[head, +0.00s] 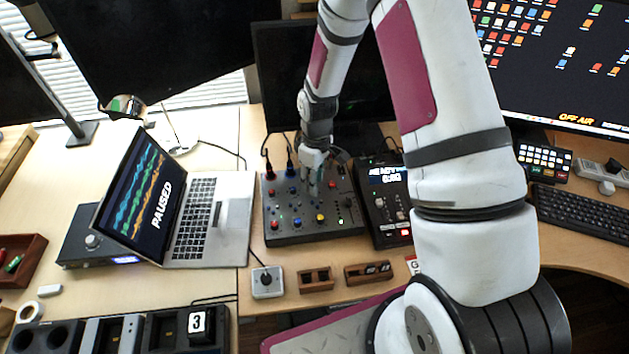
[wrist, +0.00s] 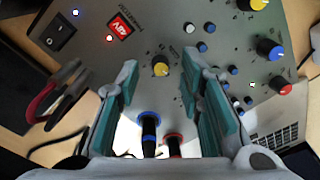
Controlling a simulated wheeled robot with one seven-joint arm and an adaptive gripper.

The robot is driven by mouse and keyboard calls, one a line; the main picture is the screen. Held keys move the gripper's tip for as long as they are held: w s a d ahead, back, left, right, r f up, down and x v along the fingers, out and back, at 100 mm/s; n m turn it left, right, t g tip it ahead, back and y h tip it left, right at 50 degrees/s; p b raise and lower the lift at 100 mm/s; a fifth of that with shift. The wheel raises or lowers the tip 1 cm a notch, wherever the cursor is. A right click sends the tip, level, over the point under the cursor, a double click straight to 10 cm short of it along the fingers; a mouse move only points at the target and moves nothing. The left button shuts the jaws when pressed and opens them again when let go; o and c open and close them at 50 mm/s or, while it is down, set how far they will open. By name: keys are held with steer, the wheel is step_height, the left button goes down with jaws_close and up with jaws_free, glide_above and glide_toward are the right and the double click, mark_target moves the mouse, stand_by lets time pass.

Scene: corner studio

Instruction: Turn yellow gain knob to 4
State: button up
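The grey mixer (head: 345,227) lies on the desk right of the laptop, with several coloured knobs. In the wrist view, a yellow knob (wrist: 160,69) sits on the mixer panel (wrist: 215,22), between and just beyond my fingertips. Its scale and pointer are too small to read. Another yellow knob (wrist: 259,4) is at the top edge of the wrist view. My gripper (head: 313,188) points down over the back of the mixer. Its teal-padded fingers (wrist: 163,75) are apart, with no contact on the knob visible. The knob below my gripper cannot be made out in the head view.
Blue (wrist: 149,127) and red (wrist: 172,142) cable plugs stand up between my fingers in the wrist view. A lit red button (wrist: 120,26) and a rocker switch (wrist: 60,31) are on the panel. A laptop (head: 215,220) stands left, a dark device (head: 385,205) right.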

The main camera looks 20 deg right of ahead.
steer(key=shift+f, duration=0.5)
jaws_close()
